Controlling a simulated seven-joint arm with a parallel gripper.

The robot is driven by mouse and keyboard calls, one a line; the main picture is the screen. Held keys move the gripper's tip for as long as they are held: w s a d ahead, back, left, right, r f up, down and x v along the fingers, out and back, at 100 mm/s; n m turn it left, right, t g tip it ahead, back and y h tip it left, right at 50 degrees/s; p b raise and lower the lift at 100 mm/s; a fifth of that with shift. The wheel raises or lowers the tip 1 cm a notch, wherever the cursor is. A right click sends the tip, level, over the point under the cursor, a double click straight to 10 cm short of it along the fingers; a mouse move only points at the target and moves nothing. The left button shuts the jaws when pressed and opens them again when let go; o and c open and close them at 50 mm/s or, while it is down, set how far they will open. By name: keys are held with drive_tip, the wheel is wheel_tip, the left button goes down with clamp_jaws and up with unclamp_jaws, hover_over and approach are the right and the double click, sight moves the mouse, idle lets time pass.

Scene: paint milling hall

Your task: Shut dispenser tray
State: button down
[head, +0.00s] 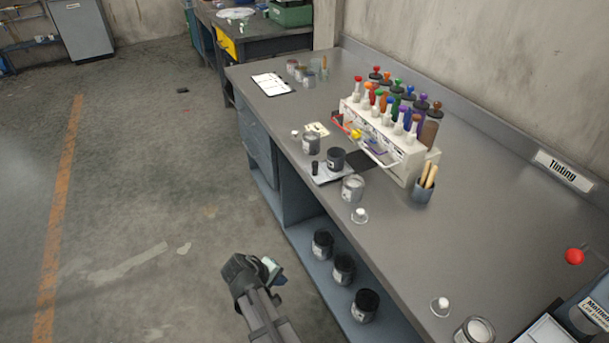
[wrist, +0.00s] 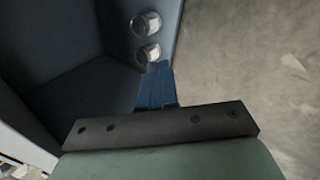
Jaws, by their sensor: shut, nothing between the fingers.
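The dispenser (head: 405,155) is a white box on the workbench with several bottles with coloured tops on and behind it. Its tray (head: 378,150) sticks out of the front, pulled open toward the bench's front edge, with small coloured items in or by it. My gripper (head: 272,268) is low in front of the bench, beside the lower shelf, well apart from the dispenser and below bench-top height. In the wrist view the blue fingers (wrist: 157,85) are together and empty. Neither dispenser nor tray can be made out in the wrist view.
Several dark-lidded cans (head: 343,268) stand on the lower shelf near my gripper. The floor (head: 150,200) at left is open.

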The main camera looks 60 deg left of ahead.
drive_tip(key=w+a+r+n+t+y, duration=0.2)
drive_tip(key=a+r+n+t, duration=0.4)
drive_tip(key=r, duration=0.5)
drive_tip(key=w+a+r+n+t+y, duration=0.1)
drive_tip(key=a+r+n+t+y, duration=0.1)
drive_tip(key=a+r+n+t, duration=0.55)
drive_tip(key=n+g, duration=0.3)
drive_tip(key=n, duration=0.1)
approach(332, 161)
drive_tip(key=a, duration=0.3)
drive_tip(key=shift+w+a+f+t+h, duration=0.15)
drive_tip(key=shift+f+t+h, duration=0.1)
drive_tip(key=shift+h, duration=0.15)
drive_tip(key=w, duration=0.9)
drive_tip(key=shift+w+r, duration=0.1)
drive_tip(key=shift+w, duration=0.4)
drive_tip(key=v, duration=1.5)
